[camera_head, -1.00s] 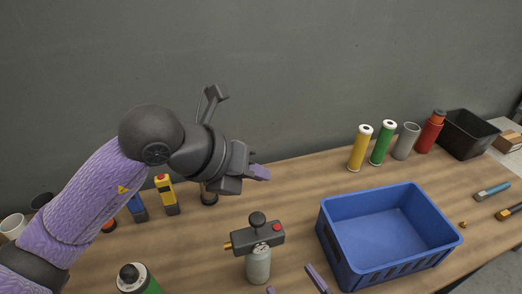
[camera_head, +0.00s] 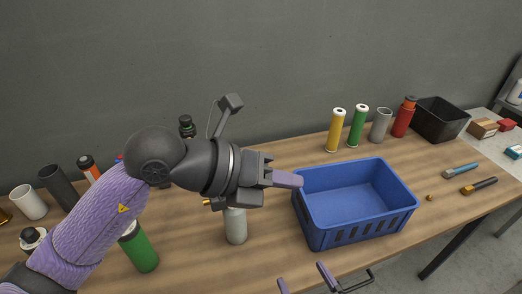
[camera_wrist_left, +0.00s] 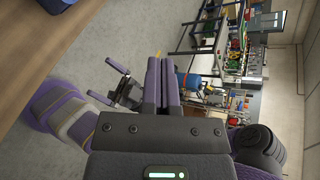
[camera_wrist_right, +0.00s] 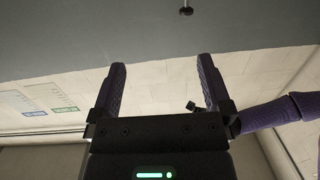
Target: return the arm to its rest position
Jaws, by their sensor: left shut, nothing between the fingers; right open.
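In the head view my left arm reaches in from the left over the table. My right gripper (camera_head: 304,281) is open at the bottom edge of the head view, in front of the table. In the right wrist view its fingers (camera_wrist_right: 162,75) stand apart with nothing between them.
The blue bin (camera_head: 314,230) stands on the wooden table (camera_head: 190,255). A grey bottle (camera_head: 235,226) is partly hidden beneath my left gripper, and a green cylinder (camera_head: 141,251) stands by my forearm. Yellow, green, grey and red cylinders (camera_head: 357,125) and a black bin (camera_head: 438,127) line the back.

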